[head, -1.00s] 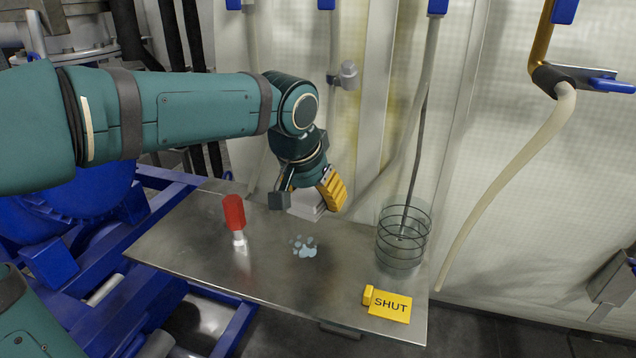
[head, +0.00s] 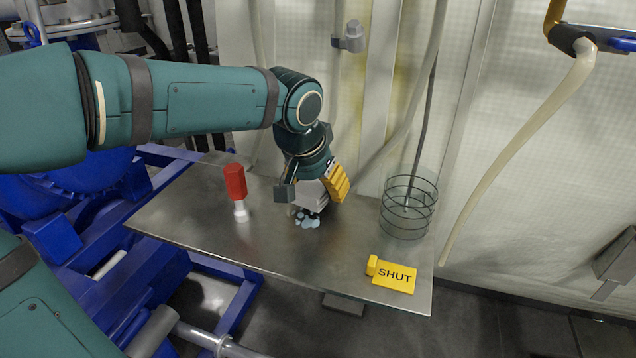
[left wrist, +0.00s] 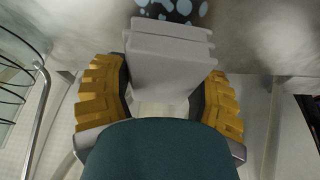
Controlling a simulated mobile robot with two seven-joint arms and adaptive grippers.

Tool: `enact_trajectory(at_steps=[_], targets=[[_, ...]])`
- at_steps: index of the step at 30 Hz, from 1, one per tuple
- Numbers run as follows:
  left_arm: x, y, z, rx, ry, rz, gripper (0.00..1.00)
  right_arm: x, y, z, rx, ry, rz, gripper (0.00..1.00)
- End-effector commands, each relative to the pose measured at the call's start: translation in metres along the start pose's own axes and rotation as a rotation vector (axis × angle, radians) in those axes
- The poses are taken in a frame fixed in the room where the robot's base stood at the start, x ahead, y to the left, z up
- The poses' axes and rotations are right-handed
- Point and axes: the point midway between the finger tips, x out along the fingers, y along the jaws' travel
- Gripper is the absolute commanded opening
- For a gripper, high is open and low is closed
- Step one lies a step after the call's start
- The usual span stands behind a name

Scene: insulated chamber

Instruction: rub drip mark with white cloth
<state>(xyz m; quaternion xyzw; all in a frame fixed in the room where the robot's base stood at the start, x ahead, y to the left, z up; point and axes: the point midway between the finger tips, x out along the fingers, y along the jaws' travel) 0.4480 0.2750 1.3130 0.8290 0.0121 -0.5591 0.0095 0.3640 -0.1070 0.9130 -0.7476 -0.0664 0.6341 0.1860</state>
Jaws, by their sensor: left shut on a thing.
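The drip mark (head: 307,220) is a cluster of pale blue spots on the metal table, partly covered by the cloth in the head view. Its spots also show at the top of the left wrist view (left wrist: 170,8). The white cloth (left wrist: 170,60) is a folded pad between the yellow fingers of my left gripper (left wrist: 160,95). In the head view my left gripper (head: 314,192) is shut on the cloth (head: 310,197), right at the back edge of the mark. I cannot tell whether the cloth touches the table. My right gripper is not in view.
The metal table (head: 190,215) holds a red-handled tool (head: 236,188) left of the mark. A wire basket (head: 408,208) stands at the back right. A yellow SHUT tag (head: 394,276) lies near the front right. The table between mark and tag is clear.

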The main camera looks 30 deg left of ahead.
Motion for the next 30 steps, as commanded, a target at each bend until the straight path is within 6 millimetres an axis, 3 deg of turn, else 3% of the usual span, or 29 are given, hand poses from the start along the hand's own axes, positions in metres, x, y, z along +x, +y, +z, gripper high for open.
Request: enact_trajectory(at_steps=[30], targets=[[0.013, 0.0, 0.005, 0.0, 0.0, 0.0, 0.27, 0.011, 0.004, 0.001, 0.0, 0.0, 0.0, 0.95]])
